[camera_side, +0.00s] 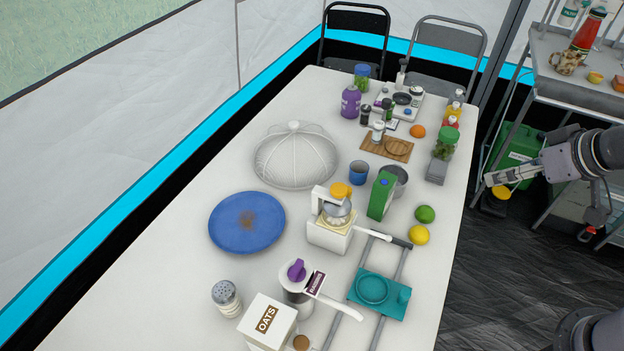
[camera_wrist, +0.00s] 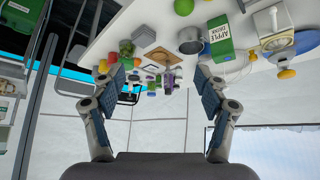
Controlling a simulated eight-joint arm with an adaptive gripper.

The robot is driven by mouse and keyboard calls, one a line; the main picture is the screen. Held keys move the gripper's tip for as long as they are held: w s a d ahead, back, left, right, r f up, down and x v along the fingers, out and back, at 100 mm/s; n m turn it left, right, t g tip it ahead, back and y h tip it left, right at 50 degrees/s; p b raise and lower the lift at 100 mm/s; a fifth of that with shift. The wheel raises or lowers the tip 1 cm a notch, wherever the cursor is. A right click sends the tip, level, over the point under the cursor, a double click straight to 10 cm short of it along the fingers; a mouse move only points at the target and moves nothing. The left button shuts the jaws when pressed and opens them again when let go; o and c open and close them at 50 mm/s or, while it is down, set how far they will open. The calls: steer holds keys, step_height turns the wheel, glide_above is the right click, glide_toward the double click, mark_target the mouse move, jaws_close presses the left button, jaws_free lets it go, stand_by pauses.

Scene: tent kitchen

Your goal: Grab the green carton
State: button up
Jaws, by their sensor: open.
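The green carton (camera_side: 381,195) stands upright on the white table, between a blue cup and a grey metal pot. In the wrist view the carton (camera_wrist: 221,38) shows upside down at the upper right, with a white label reading "APPLE DRINK". My gripper (camera_side: 490,179) is off the right edge of the table, to the right of the carton and well apart from it. In the wrist view its two blue-padded fingers (camera_wrist: 161,83) are spread wide with nothing between them.
The metal pot (camera_side: 394,181) is close behind the carton, and the blue cup (camera_side: 358,172) is to its left. A lime (camera_side: 425,214) and a lemon (camera_side: 419,235) lie to its right. A white juicer (camera_side: 331,225) stands in front. A metal shelf cart (camera_side: 577,85) stands at the right.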

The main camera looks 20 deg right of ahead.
steer(key=n+g, duration=0.7)
glide_above(389, 180)
steer(key=f, duration=0.2)
steer(key=d+f, duration=0.1)
steer(key=f, duration=0.1)
steer(key=shift+s, duration=0.2)
steer(key=shift+w+a+f, duration=0.2)
steer(key=shift+a+f, duration=0.2)
steer(key=shift+f, duration=0.1)
step_height(389, 180, down, 6)
steer(key=shift+r, duration=0.25)
steer(key=shift+w+a+f, duration=0.1)
steer(key=shift+a+f, duration=0.1)
steer(key=shift+f, duration=1.15)
steer(key=shift+w+a+f, duration=0.1)
steer(key=shift+a+f, duration=0.1)
steer(key=shift+f, duration=1.1)
steer(key=shift+s, duration=0.1)
